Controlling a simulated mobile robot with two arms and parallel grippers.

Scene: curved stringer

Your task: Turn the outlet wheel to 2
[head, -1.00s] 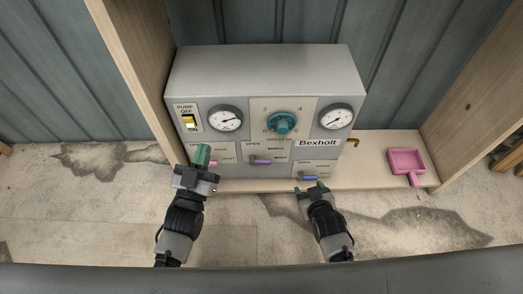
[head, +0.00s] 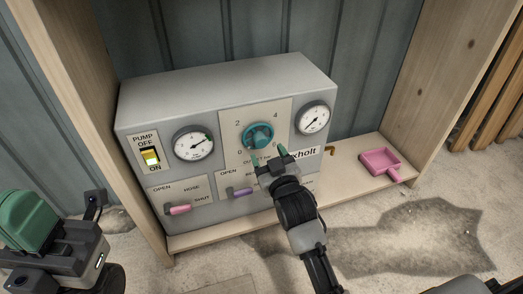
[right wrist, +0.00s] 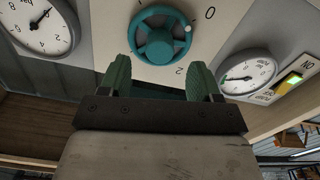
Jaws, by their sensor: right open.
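The outlet wheel (head: 258,136) is a teal spoked knob on a pale plate of the grey panel, with numbers around it. In the right wrist view the outlet wheel (right wrist: 160,36) appears upside down, and a white dot on its rim lies towards the 0. My right gripper (head: 268,158) is open just in front of and below the wheel. In the right wrist view its two green fingers (right wrist: 160,78) stand apart, with nothing gripped between them. My left gripper (head: 30,222) is at the lower left, away from the panel; its finger gap is hidden.
Gauges (head: 194,145) and (head: 313,119) flank the wheel. A lit pump switch (head: 150,157), a pink lever (head: 180,209) and a purple lever (head: 242,191) are on the panel. Wooden side walls bound the panel.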

